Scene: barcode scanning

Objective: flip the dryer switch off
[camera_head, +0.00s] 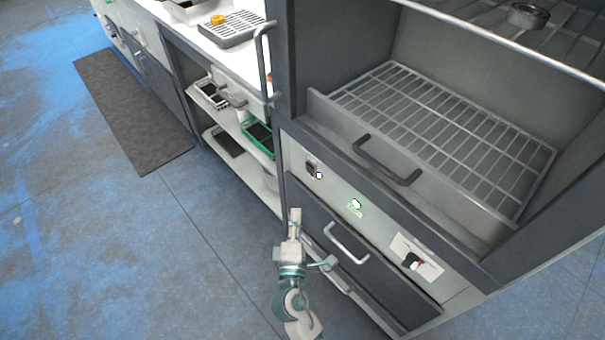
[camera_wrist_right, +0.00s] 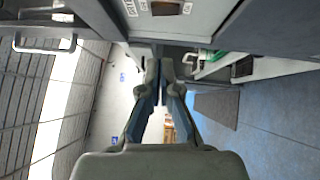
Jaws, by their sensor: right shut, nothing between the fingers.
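The dryer (camera_head: 420,150) stands at the right with its front panel below a wire-rack drawer. A small dark switch (camera_head: 312,169) sits at the panel's left end. In the right wrist view a dark switch (camera_wrist_right: 166,8) on a pale labelled plate shows at the top edge, partly cut off. My right gripper (camera_head: 295,218) is shut and empty, in front of and below the switch, apart from it. Its fingertips (camera_wrist_right: 160,66) show close together in the wrist view. My left gripper is in neither view.
Handles stick out from the wire-rack drawer (camera_head: 388,160) and the lower drawer (camera_head: 347,243). Shelves with trays (camera_head: 258,136) stand left of the dryer. The floor at left is clear beyond a dark mat (camera_head: 130,110).

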